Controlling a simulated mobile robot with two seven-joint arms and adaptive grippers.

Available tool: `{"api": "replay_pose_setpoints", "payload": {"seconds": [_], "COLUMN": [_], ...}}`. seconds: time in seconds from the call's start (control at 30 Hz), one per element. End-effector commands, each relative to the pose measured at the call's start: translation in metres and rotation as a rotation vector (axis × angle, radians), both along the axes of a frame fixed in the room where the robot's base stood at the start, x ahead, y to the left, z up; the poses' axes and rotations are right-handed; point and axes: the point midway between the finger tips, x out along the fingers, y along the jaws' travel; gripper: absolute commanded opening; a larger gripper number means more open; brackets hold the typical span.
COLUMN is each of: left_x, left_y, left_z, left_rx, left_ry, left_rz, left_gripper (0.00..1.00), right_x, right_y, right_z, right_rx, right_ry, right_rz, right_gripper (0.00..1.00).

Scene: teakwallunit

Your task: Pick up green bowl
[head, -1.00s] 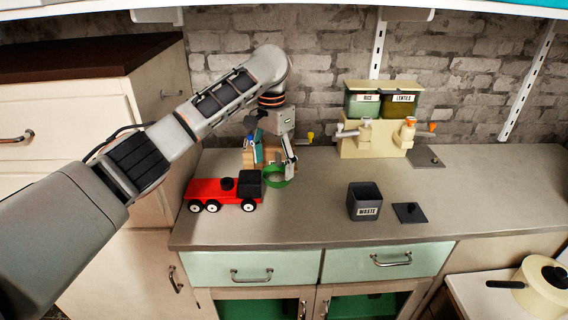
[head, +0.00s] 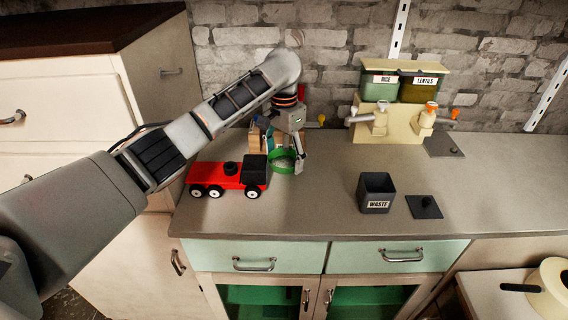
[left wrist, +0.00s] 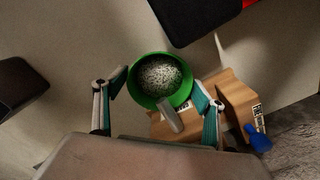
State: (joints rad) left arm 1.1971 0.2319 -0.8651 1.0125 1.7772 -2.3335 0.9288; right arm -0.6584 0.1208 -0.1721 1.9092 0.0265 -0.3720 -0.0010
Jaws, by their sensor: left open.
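The green bowl (head: 283,167) stands on the counter right of the red toy truck. It is partly hidden by my left gripper (head: 284,162) in the head view. My right gripper is out of view.
The red toy truck (head: 222,177) stands close left of the bowl. Wooden blocks (left wrist: 235,95) with labels are close behind the bowl. A waste bin (head: 376,193) and its dark lid (head: 424,207) are to the right. The counter between bowl and bin is clear.

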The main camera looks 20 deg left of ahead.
Motion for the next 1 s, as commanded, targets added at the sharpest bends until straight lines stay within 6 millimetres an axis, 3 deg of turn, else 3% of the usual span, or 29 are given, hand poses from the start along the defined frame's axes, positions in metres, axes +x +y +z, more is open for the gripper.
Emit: {"api": "replay_pose_setpoints", "payload": {"seconds": [0.3, 0.33, 0.47, 1.0], "left_x": [0.0002, 0.0002, 0.0001, 0.0057], "left_y": [-0.0001, 0.0, 0.0, 0.0056], "left_z": [-0.0072, -0.0071, -0.0071, -0.0025], "left_rx": [0.0, 0.0, 0.0, 0.0], "left_ry": [-0.001, -0.001, 0.0, -0.002], "left_rz": [0.0, 0.0, 0.0, 0.004], "left_gripper": [0.7, 0.68, 0.37, 0.36], "right_x": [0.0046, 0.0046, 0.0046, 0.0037], "right_y": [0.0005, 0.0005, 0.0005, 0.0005], "right_z": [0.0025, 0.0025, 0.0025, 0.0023], "right_rx": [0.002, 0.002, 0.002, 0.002], "right_ry": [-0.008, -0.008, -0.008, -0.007], "right_rz": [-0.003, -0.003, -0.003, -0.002], "right_gripper": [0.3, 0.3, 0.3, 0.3]}}
